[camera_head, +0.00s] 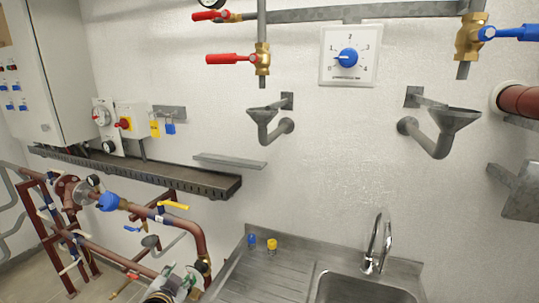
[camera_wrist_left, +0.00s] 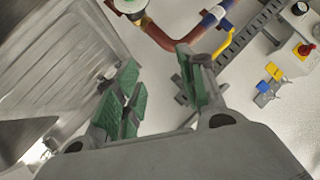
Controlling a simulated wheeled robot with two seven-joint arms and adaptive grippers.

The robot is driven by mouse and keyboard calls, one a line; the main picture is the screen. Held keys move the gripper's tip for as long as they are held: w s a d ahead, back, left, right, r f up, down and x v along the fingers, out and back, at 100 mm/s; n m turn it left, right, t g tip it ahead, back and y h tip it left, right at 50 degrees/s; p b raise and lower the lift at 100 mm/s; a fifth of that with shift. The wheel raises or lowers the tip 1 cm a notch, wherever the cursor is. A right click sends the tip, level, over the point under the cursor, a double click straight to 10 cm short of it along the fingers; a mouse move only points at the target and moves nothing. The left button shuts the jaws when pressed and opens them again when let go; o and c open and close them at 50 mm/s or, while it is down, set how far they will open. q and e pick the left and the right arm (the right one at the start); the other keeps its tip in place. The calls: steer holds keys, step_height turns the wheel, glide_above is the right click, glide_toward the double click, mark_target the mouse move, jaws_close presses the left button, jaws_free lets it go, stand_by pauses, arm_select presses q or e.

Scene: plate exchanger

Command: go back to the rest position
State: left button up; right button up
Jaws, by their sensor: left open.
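My left gripper (camera_head: 180,280) shows at the bottom edge of the head view, in front of the copper-coloured pipes and left of the sink counter. In the left wrist view its two green-padded fingers (camera_wrist_left: 157,92) stand apart with nothing between them. The gripper is open and empty. My right gripper is in neither view.
A steel sink (camera_head: 362,290) with a faucet (camera_head: 377,243) stands at the bottom right. Red-brown pipes (camera_head: 130,205) with valves run at the left, close to my left gripper. A dark cable tray (camera_head: 150,172) crosses the wall. A dial (camera_head: 348,57) hangs above.

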arm_select(q)
steer(key=s+d+f+n+g+h, duration=0.25)
steer(key=s+f+g, duration=0.65)
steer(key=s+f, duration=0.9)
steer(key=s+f+g+b, duration=0.1)
steer(key=s+f, duration=0.1)
steer(key=f, duration=1.4)
steer(key=s+f, duration=0.2)
steer(key=f, duration=1.4)
steer(key=s+a+f, duration=0.1)
steer(key=s+f, duration=0.9)
steer(key=s, duration=0.1)
steer(key=s+a+f+g+b, duration=0.1)
steer(key=s+a+f, duration=0.1)
steer(key=s+f, duration=0.9)
steer(key=shift+a+f, duration=0.15)
steer(key=shift+a, duration=0.15)
